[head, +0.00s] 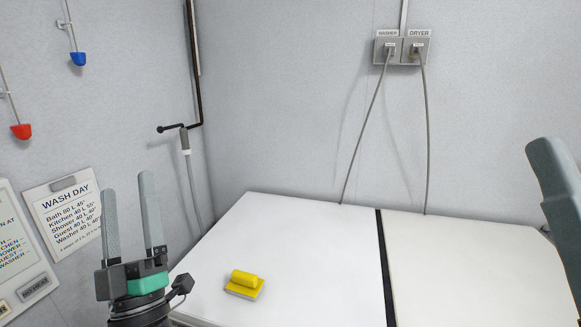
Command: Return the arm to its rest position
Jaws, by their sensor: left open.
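My left gripper (127,184) stands at the lower left with its two long grey fingers pointing up. The fingers are spread apart and nothing is between them. It is left of the white appliance top (300,235) and apart from the yellow block with a rounded grip (244,278) lying there. A grey part at the right edge looks like a piece of my right arm; no right gripper fingers show.
A second white top (470,265) lies right of a dark gap. Two grey cables hang from the washer and dryer outlets (402,49). A dark pipe with a lever (183,127) runs down the corner. Signs, including a wash day sign (65,210), hang behind my left gripper.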

